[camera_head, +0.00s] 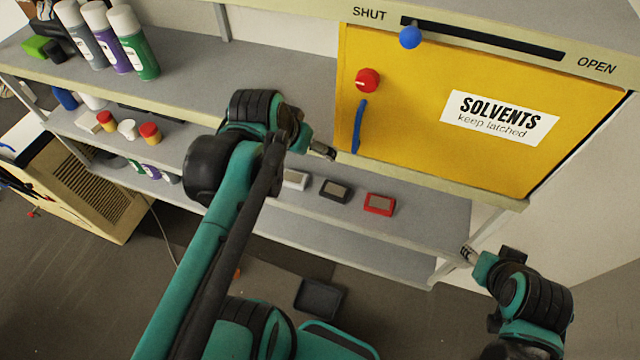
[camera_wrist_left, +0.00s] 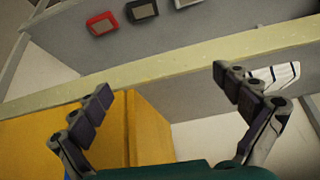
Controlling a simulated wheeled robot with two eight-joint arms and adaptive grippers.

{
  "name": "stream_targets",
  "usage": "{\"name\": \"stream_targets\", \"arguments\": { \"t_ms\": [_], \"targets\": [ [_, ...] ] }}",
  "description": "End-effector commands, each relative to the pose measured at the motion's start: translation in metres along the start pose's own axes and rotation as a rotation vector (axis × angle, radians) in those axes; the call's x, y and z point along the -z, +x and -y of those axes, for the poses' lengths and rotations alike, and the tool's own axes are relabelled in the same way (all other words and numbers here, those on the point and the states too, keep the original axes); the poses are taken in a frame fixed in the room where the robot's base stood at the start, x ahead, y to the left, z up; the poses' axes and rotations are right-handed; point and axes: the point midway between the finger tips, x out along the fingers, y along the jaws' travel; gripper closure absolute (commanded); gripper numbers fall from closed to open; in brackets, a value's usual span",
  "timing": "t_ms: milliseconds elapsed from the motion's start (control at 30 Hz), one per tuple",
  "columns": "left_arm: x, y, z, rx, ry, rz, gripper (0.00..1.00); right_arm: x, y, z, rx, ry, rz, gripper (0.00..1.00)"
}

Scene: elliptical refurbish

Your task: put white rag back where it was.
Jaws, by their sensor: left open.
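A white cloth-like thing with dark stripes, which looks like the white rag (camera_wrist_left: 288,74), shows at the right of the left wrist view. It is partly hidden behind one finger, and I cannot tell if they touch. I cannot make it out in the head view, where my left arm covers part of the shelf. My left gripper (camera_head: 322,151) is near the shelf's front edge, just left of the yellow cabinet. In its wrist view the fingers (camera_wrist_left: 161,84) are spread with nothing between them. My right gripper (camera_head: 468,254) is at the lower shelves' right end; its jaws are too small to read.
The yellow solvents cabinet (camera_head: 420,90) is closed, with a red knob (camera_head: 367,80), a blue handle (camera_head: 360,126) and a blue slider knob (camera_head: 410,37) near SHUT. Spray cans (camera_head: 133,42) stand at upper left. Small white, black and red boxes (camera_head: 379,204) lie on a lower shelf.

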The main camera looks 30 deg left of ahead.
Motion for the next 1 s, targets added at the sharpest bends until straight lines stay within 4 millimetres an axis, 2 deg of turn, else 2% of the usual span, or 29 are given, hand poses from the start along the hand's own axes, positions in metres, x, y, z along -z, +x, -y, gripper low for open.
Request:
{"name": "stream_targets", "arguments": {
  "t_ms": [33,100,233,333,667,767,867,1000],
  "targets": [
    [-0.023,0.01,-0.024,-0.011,0.019,-0.013,0.0,0.0,0.0,0.0,0.0,0.0,0.0,0.54],
    [-0.047,0.021,-0.044,-0.019,0.025,-0.031,0.0,0.0,0.0,0.0,0.0,0.0,0.0,0.54],
    [-0.075,0.033,-0.065,-0.031,0.026,-0.056,0.0,0.0,0.0,0.0,0.0,0.0,0.0,0.54],
    [-0.082,0.036,-0.069,-0.033,0.024,-0.063,0.0,0.0,0.0,0.0,0.0,0.0,0.0,0.54],
    [-0.083,0.04,-0.068,-0.032,0.022,-0.062,0.0,-0.002,0.003,0.0,0.0,0.0,0.0,0.54],
    [-0.09,0.051,-0.068,-0.032,0.022,-0.062,0.0,-0.01,0.014,0.0,0.0,0.0,0.0,0.54],
    [-0.102,0.07,-0.069,-0.032,0.022,-0.062,0.0,-0.023,0.032,0.0,0.0,0.0,0.0,0.54],
    [-0.127,0.109,-0.069,-0.032,0.022,-0.062,0.0,-0.05,0.07,0.0,0.0,0.0,0.0,0.54]
  ]
}}
